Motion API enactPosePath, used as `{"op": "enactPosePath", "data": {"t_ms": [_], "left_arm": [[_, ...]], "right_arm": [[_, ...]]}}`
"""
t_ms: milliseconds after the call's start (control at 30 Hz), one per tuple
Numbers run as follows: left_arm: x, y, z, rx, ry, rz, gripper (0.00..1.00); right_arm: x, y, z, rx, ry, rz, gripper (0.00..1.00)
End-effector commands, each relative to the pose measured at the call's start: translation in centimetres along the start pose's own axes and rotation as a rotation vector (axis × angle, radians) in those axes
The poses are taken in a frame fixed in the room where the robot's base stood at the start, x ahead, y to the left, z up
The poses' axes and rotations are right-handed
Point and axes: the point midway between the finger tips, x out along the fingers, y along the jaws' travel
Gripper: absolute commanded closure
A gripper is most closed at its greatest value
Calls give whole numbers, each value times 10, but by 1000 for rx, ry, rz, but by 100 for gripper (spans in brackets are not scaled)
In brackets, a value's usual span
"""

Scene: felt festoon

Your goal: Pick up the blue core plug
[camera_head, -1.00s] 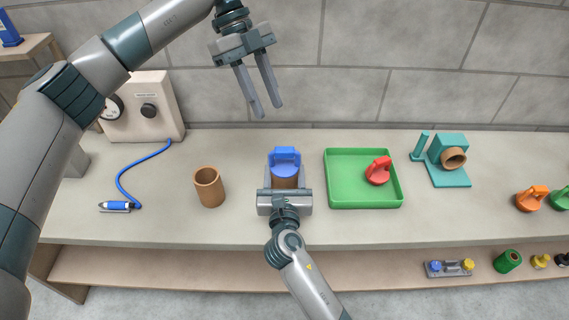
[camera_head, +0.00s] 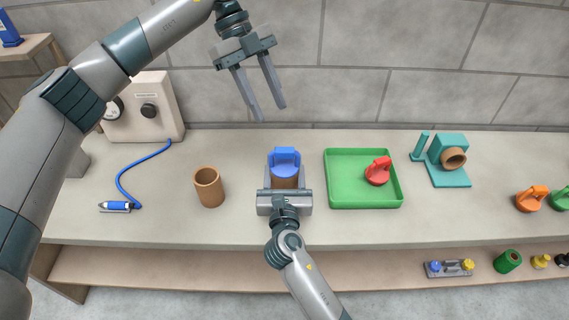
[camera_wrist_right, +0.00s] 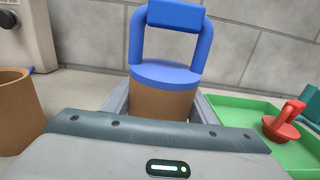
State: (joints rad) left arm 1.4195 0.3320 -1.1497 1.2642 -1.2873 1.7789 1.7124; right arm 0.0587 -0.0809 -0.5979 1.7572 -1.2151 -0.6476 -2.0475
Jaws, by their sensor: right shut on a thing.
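The blue core plug (camera_head: 285,163), a disc with a loop handle, sits on the top end of an upright brown core (camera_head: 286,183) on the bench. In the right wrist view the plug (camera_wrist_right: 167,73) stands above the brown core (camera_wrist_right: 163,101). My right gripper (camera_head: 286,187) is shut on the brown core, one finger on each side, below the plug's disc; the fingertips are partly hidden. The plug's handle is free of the fingers. My left gripper (camera_head: 269,112) is open and empty, held up behind the plug in front of the wall.
Another brown core (camera_head: 209,188) stands open to the left. A green tray (camera_head: 338,190) with a red plug (camera_head: 378,171) is close on the right. A teal fixture (camera_head: 449,174) stands farther right. A blue pen-like tool (camera_head: 116,206) with a cord lies at left.

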Motion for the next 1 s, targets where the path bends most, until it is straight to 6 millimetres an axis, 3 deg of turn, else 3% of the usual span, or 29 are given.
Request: {"op": "enactPosePath", "data": {"t_ms": [267, 600, 1000], "left_arm": [[21, -1, -4, 301, 118, -93, 61], [43, 0, -8, 793, 229, -339, 61], [54, 10, -1, 1306, 168, -710, 61]], "right_arm": [[0, 0, 0, 0, 1, 0, 72], [0, 0, 0, 0, 1, 0, 72], [0, 0, 0, 0, 1, 0, 72]]}}
